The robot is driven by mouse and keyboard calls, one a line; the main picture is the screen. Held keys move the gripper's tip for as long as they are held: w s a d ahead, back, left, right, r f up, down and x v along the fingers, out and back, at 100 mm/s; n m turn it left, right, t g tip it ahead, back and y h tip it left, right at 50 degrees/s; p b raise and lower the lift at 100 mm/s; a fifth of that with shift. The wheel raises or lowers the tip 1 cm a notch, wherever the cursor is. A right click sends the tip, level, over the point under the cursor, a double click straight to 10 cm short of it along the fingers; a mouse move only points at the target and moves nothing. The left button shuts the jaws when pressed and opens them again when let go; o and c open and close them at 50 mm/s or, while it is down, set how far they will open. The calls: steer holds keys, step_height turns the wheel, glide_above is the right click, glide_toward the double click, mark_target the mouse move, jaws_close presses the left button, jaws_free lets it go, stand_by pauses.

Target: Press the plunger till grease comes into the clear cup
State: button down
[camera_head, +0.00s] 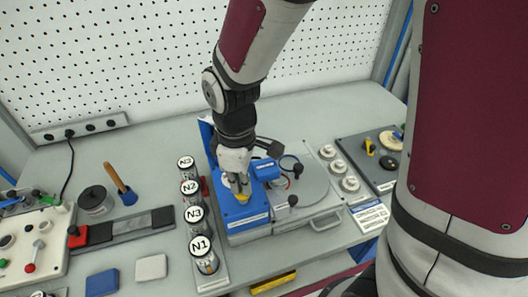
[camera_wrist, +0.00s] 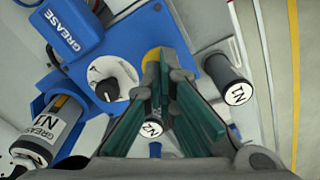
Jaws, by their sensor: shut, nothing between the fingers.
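My gripper (camera_head: 238,186) is shut and empty, pointing down over the blue grease unit (camera_head: 243,224) in the head view. A yellow round part (camera_head: 242,198), perhaps the plunger's head, lies right at the fingertips. In the wrist view my gripper (camera_wrist: 164,66) has its green pads converging at the tips, and the yellow part (camera_wrist: 152,54) shows just beyond them, partly hidden. I cannot tell whether the tips touch it. A ringed round piece (camera_head: 289,163), possibly the clear cup, sits right of the unit. I cannot make out grease in it.
Several numbered canisters, including N1 (camera_head: 203,255), stand in a row left of the unit. A dark pot (camera_head: 95,200) and a wooden-handled tool (camera_head: 121,184) stand farther left. White rings (camera_head: 339,167) stand at right.

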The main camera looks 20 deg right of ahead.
steer(key=shift+f+b, duration=0.35)
steer(key=shift+f, duration=0.55)
steer(key=shift+r, duration=0.1)
steer(key=shift+r+p, duration=2.1)
steer(key=shift+r, duration=1.55)
